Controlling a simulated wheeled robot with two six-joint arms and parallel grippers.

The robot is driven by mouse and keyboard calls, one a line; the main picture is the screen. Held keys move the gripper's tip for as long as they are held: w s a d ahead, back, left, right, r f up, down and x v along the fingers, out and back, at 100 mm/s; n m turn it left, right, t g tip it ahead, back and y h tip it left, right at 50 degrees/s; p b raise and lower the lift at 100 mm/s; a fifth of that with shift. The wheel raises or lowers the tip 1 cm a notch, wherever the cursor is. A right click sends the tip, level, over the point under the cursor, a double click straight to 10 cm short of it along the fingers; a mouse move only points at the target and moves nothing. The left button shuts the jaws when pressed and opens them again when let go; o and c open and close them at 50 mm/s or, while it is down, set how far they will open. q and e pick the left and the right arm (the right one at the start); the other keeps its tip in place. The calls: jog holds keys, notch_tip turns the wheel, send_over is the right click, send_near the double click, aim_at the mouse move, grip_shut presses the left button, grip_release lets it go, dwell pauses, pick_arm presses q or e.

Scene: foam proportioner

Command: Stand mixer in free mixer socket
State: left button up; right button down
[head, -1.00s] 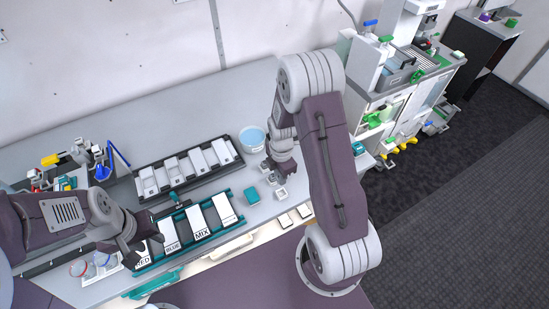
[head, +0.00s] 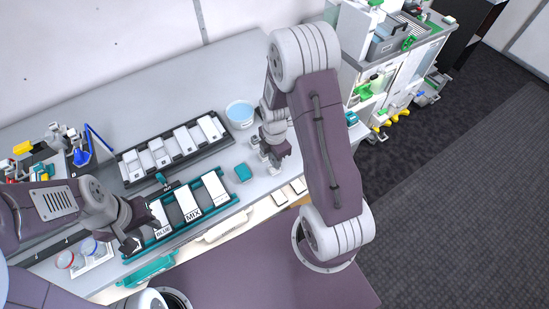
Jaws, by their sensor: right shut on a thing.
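My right gripper (head: 275,157) is above the right part of the bench, beside the white-and-blue tub (head: 240,114). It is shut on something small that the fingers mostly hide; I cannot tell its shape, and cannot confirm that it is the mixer. A small pale square piece (head: 254,141) shows just left of the fingers and may be a socket; I cannot see whether it is free. My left gripper (head: 131,236) is at the left end of the teal rack (head: 231,203) with labelled white blocks. Its fingers are too small and dark to read.
A black tray (head: 131,183) with white blocks lies behind the teal rack. A teal block (head: 243,172) lies between the racks and my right gripper. Bottles and tools crowd the left end. A white cabinet (head: 397,75) stands right. The back of the bench is clear.

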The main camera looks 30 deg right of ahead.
jog(key=shift+s+a, duration=0.1)
dwell(0.4)
jog(key=shift+f, duration=0.15)
jog(key=shift+f+b, duration=0.65)
jog(key=shift+f, duration=0.1)
jog(key=c, duration=0.8)
grip_release()
jog(key=shift+o, duration=0.2)
